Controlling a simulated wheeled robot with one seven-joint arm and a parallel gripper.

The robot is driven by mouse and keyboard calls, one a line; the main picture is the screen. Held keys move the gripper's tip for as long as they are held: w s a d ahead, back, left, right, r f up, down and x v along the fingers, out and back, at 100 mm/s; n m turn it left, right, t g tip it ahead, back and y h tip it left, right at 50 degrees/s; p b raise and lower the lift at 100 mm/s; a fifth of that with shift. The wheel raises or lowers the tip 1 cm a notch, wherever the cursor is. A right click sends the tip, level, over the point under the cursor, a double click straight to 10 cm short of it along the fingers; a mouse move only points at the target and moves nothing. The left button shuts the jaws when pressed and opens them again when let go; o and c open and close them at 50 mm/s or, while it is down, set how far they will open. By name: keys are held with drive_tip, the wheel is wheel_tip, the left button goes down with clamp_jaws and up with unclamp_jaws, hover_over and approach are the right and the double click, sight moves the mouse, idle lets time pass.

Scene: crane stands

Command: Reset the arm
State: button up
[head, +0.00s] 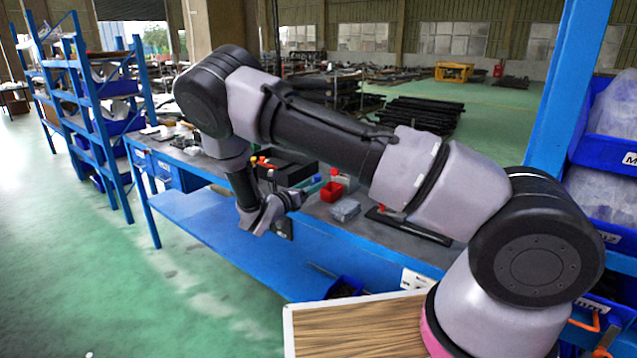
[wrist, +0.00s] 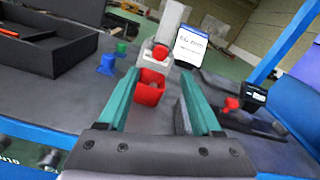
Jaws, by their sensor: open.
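My arm stretches across the head view, with my gripper (head: 265,215) hanging in front of the blue workbench's edge. In the wrist view, the two green fingers of my gripper (wrist: 160,100) are spread wide apart with nothing held between them. Beyond and between the fingertips, a small red bin (wrist: 149,88) sits on the grey bench top (wrist: 60,110). The red bin also shows on the bench in the head view (head: 331,192).
A black open box (wrist: 45,45) stands at left in the wrist view. Blue and green pieces (wrist: 107,63) lie beside it. A white-labelled item (wrist: 190,45) stands beyond the bin. Blue shelving (head: 90,110) stands at far left, with open green floor (head: 150,290) in front.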

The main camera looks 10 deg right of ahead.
idle(0.3)
drive_tip(key=s+d+r+m+g+y, duration=0.4)
drive_tip(key=s+d+r+m+g, duration=0.8)
drive_tip(key=d+r+m, duration=0.4)
drive_tip(key=s+a+r+m+t+y, duration=0.1)
drive_tip(key=s+r+m+t+y, duration=0.5)
drive_tip(key=s+r+m, duration=1.2)
drive_tip(key=s+y, duration=0.2)
drive_tip(key=y, duration=0.2)
drive_tip(key=shift+s+a+r+y, duration=0.25)
drive_tip(key=shift+a+y, duration=0.05)
drive_tip(key=shift+y, duration=0.1)
idle(0.3)
